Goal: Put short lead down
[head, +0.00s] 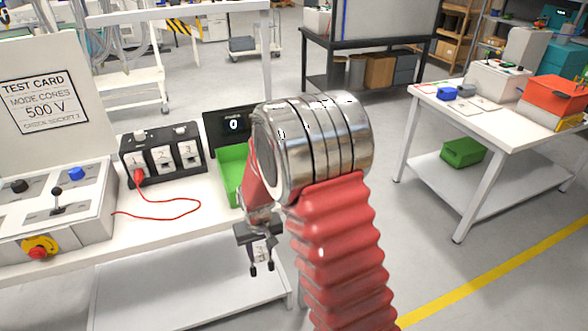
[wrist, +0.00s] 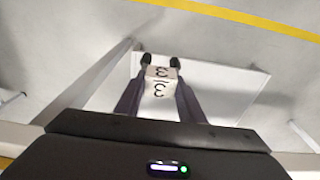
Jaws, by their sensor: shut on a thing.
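My gripper (head: 262,268) hangs just off the bench's right front edge, fingers pointing down. In the wrist view its fingers (wrist: 160,62) are closed on a small white block marked 3 (wrist: 160,88). The block also shows in the head view (head: 260,252), small and partly hidden by the fingers. I see no cord on it. A thin red lead (head: 175,218) lies on the white bench (head: 150,236), with its red plug (head: 138,177) at the leftmost socket of a black three-socket box (head: 163,152). I cannot tell which of these is the short lead.
A green tray (head: 232,172) and a dark display reading 0 (head: 231,124) stand at the bench's right end, partly behind my arm. A grey control box (head: 55,215) and a test card (head: 45,95) are left. A lower shelf (head: 185,285) is bare. Another table (head: 490,110) stands right.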

